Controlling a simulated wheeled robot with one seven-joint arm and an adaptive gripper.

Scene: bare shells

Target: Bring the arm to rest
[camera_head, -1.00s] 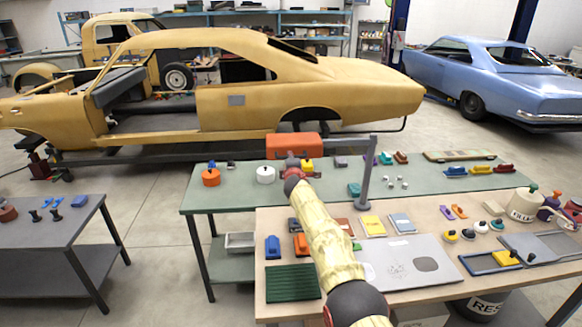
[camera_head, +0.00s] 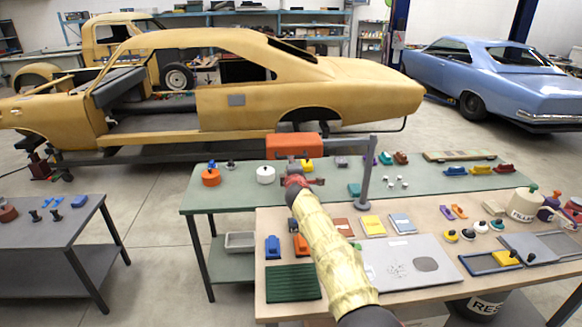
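My arm (camera_head: 332,245), in a pale yellow patterned sleeve, reaches from the bottom of the head view up and left over the wooden table. Its far end, with a red and dark joint and my gripper (camera_head: 302,181), is above the edge between the wooden table and the green table. The gripper is small and partly hidden by my own arm, so its fingers cannot be made out. I see nothing clearly held in it.
The wooden table (camera_head: 262,225) holds a grey panel, books, a green ribbed mat and small parts. A grey table (camera_head: 75,245) stands left, with open floor between.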

